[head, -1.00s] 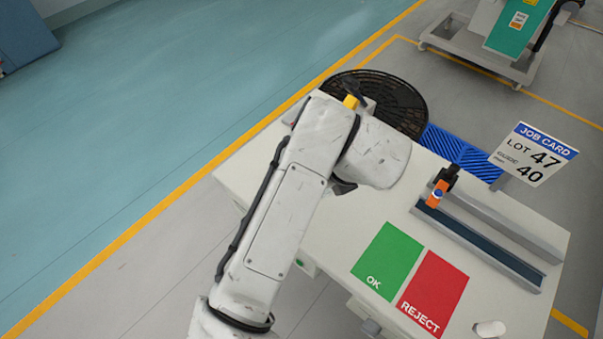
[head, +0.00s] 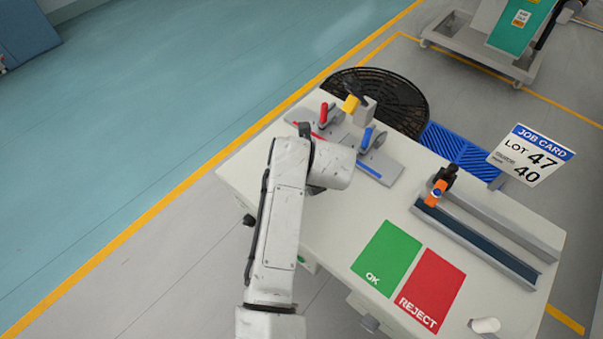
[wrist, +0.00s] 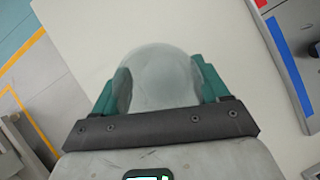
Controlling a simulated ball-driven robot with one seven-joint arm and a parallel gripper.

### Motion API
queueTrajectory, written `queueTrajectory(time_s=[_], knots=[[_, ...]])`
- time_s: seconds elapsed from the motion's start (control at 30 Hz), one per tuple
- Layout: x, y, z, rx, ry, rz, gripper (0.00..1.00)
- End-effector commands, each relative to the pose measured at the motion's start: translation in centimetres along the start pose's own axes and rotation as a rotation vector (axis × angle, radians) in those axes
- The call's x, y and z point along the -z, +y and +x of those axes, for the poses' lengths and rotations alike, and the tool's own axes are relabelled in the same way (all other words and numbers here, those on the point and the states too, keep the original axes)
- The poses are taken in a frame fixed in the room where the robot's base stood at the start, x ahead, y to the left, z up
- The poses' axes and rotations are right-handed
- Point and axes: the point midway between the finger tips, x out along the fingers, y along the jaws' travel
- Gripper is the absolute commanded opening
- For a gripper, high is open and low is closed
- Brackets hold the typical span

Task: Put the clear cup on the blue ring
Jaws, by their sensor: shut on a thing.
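My gripper (wrist: 159,76) shows in the wrist view with its teal fingers on both sides of the clear cup (wrist: 162,92). It is shut on the cup, which looks like a see-through grey dome between the fingers. The pale tabletop lies behind the cup; I cannot tell how high the cup is above it. In the head view my arm hides the cup and most of the gripper, over the table's left part. I cannot make out a blue ring in either view.
Clamps with red (head: 324,114), yellow (head: 350,104) and blue (head: 367,138) handles stand at the table's back. Green OK (head: 386,259) and red REJECT (head: 431,287) patches lie at the front. A rail (head: 475,243) with an orange slider is at right. The table's middle is clear.

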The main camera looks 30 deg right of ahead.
Motion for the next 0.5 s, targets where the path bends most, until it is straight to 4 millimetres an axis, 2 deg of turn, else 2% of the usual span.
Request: queueTrajectory(time_s=[0.23, 0.27, 0.5], knots=[[0.22, 0.0, 0.38, 0.0, 0.0, 0.001, 0.45], [0.15, -0.01, 0.25, 0.0, 0.0, 0.001, 0.77], [0.13, -0.01, 0.21, 0.0, 0.0, 0.0, 1.0]])
